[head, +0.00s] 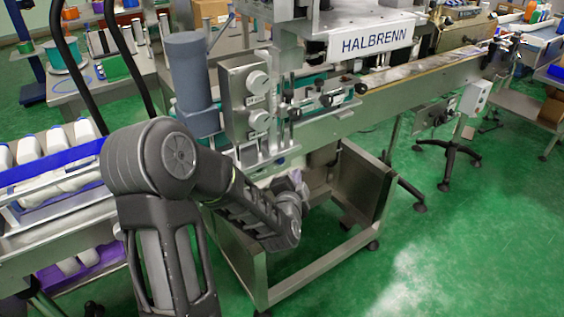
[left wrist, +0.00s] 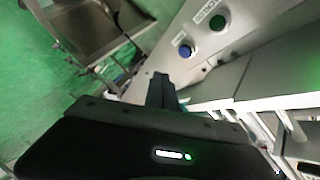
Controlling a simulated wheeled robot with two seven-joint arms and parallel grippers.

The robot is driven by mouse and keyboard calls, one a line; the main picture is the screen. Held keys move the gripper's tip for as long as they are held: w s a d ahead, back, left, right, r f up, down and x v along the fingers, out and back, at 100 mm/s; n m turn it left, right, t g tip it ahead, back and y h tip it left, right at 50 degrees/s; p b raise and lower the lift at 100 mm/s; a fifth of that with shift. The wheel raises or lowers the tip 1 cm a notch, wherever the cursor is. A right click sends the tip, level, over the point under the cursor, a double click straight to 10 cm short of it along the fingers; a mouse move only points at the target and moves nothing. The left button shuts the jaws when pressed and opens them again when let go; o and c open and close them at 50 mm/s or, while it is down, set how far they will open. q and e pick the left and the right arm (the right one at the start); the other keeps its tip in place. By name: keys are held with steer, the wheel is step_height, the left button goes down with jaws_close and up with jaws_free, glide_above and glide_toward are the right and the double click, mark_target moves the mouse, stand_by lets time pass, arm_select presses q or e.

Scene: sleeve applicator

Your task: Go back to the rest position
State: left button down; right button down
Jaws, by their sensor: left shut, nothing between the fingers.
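My left arm (head: 165,160) comes in from the lower left of the head view and bends down to the right in front of the labelling machine (head: 378,37) marked HALBRENN. My left gripper (head: 300,188) is at the end of that arm, partly hidden by the wrist, beside the machine's lower steel frame. In the left wrist view the fingers (left wrist: 162,90) are shut with nothing between them. Close past them is a steel panel with a blue button (left wrist: 185,50) and a green button (left wrist: 217,22). My right gripper is not in view.
A conveyor (head: 420,78) runs to the upper right. White bottles (head: 55,140) stand on a line at the left, behind a blue rail. A steel cabinet (head: 365,185) is open below the machine. Green floor (head: 470,240) is clear at the lower right.

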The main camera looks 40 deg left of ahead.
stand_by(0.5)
arm_select(q)
steer(key=s+d+f+n+g+h+p, duration=0.2)
steer(key=s+d+f+n+g+h, duration=0.15)
steer(key=d+f, duration=0.5)
steer(key=s+d+f+n+g+h+p, duration=0.25)
steer(key=s+d+f+n+h, duration=0.25)
steer(key=d+f, duration=0.4)
steer(key=s+d+f+g+h+p, duration=0.3)
steer(key=s+d+g+p, duration=0.3)
steer(key=s+d, duration=1.1)
steer(key=shift+s+d+m+g+p, duration=0.25)
steer(key=shift+s+m+g+p, duration=0.3)
steer(key=shift+s, duration=0.3)
